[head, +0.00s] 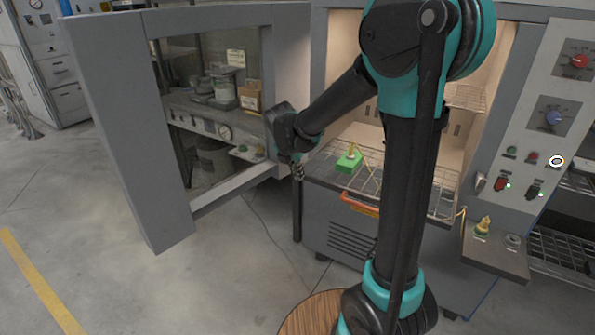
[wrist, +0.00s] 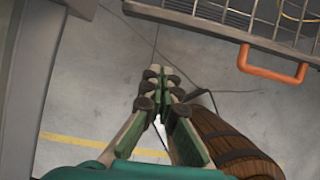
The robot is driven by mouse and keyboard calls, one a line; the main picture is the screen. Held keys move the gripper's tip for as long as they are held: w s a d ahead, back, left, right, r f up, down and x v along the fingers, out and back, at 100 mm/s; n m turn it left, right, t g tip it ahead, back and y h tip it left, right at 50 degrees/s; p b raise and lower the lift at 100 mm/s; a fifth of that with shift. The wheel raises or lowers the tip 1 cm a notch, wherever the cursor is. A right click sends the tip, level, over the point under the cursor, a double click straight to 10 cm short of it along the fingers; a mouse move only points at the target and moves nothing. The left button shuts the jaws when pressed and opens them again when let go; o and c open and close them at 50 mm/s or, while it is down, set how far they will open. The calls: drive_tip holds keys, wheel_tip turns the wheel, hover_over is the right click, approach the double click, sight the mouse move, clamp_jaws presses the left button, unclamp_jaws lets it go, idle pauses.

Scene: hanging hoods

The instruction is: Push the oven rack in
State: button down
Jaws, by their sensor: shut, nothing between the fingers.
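The oven rack (head: 328,172) is a wire shelf that sticks out of the open oven chamber. A green block (head: 349,161) with a yellowish fitting sits on it. In the wrist view the rack's front corner (wrist: 235,34) shows at the top right, with an orange handle (wrist: 272,66) just below the front edge. The handle also shows in the head view (head: 357,205). My gripper (head: 298,172) points down, just left of the rack, between it and the open door. In the wrist view its fingertips (wrist: 160,72) are together and empty, apart from the rack. My arm hides part of the rack.
The oven door (head: 125,130), with a window, stands wide open at the left. A control panel (head: 560,110) with knobs is at the right, above a small side shelf (head: 497,257) holding a brass-coloured fitting (head: 484,226). Open floor (head: 150,285) lies at the front left.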

sight(308, 177)
drive_tip(key=w+d+f, duration=0.1)
drive_tip(key=f, duration=0.1)
drive_tip(key=w+d+f, duration=0.2)
drive_tip(key=w+f, duration=0.1)
drive_tip(key=shift+f, duration=0.3)
drive_tip(key=shift+w+d, duration=0.4)
drive_tip(key=shift+w, duration=0.15)
